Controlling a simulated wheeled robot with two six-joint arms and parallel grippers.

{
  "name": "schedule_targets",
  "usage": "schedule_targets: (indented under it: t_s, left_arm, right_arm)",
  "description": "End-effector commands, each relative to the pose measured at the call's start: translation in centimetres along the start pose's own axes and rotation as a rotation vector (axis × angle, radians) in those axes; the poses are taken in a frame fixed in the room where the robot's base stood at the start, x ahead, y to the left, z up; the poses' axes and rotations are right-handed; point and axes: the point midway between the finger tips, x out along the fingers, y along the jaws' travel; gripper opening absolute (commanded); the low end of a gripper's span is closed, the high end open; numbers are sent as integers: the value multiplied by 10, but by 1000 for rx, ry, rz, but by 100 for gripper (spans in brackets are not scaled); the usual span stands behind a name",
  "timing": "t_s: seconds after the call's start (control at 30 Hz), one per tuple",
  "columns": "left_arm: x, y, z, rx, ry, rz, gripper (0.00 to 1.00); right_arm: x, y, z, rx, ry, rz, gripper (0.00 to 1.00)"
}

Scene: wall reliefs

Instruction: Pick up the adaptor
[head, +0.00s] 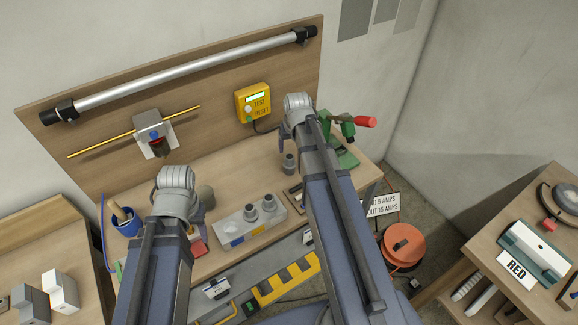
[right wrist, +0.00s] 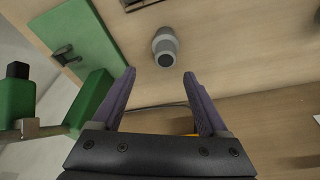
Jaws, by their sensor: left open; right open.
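A small grey stepped cylinder, which looks like the adaptor (head: 289,164), stands alone on the workbench just below my right gripper (head: 287,142). In the right wrist view the adaptor (right wrist: 165,47) sits just beyond the two purple fingertips, roughly centred in the gap between them. My right gripper (right wrist: 159,74) is open, empty and apart from it.
A green clamp-like tool with a red handle (head: 365,121) stands right of my right gripper; its green base (right wrist: 75,35) shows in the wrist view. A blue cup (head: 127,226) is at the left. A yellow test box (head: 253,102) is on the backboard (head: 210,75).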

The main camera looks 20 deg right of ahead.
Motion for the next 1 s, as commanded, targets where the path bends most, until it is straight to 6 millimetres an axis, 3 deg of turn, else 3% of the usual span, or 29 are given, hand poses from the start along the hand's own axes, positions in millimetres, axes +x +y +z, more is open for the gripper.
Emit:
schedule_targets:
  t_s: [0.1,0.47,0.8,1.0]
  left_arm:
    - [15,1,-1,1,0,0,50]
    - [25,2,-2,1,0,0,50]
    - [64,6,-4,-1,0,0,50]
    - [65,6,-4,-1,0,0,50]
  right_arm:
    - [15,0,1,0,0,0,77]
    - [25,-3,3,0,0,0,77]
    - [65,-8,8,1,0,0,77]
    - [66,-8,7,0,0,0,77]
